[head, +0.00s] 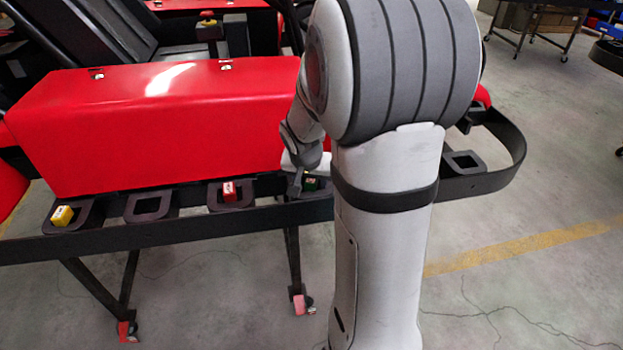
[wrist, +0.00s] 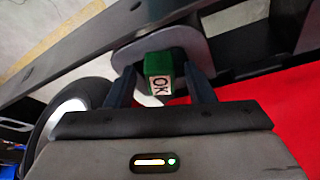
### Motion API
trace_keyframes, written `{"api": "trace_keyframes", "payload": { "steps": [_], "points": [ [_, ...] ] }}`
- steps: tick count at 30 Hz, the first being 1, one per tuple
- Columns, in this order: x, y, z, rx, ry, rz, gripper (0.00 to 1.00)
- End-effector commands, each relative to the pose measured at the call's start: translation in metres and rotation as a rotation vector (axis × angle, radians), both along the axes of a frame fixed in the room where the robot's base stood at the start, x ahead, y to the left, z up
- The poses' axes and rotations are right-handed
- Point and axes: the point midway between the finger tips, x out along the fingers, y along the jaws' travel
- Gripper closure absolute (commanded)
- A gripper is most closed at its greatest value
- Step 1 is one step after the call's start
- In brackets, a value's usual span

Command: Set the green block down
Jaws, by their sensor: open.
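The green block (wrist: 160,66) carries a white label reading OK in the wrist view. It sits at a grey holder (wrist: 195,50) on the dark rail, between the two fingers of my gripper (wrist: 161,78). The fingers are apart, one on each side of the block, and the gap beside each is hard to judge. In the head view my gripper (head: 297,182) points down at the rail. The green block (head: 311,184) shows only in part there, beside the fingers and next to my arm. The block's underside is hidden.
A red kart panel (head: 160,130) stands directly behind.

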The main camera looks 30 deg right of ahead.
Motion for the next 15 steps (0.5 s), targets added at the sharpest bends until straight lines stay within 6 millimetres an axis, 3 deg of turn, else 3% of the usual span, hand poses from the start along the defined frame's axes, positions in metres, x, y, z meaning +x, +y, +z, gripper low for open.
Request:
{"api": "trace_keyframes", "payload": {
  "steps": [8, 15],
  "points": [
    [-0.001, 0.0, 0.008, -0.001, -0.002, -0.001, 0.52],
    [-0.015, 0.012, 0.053, -0.001, -0.007, -0.002, 0.52]
  ]
}}
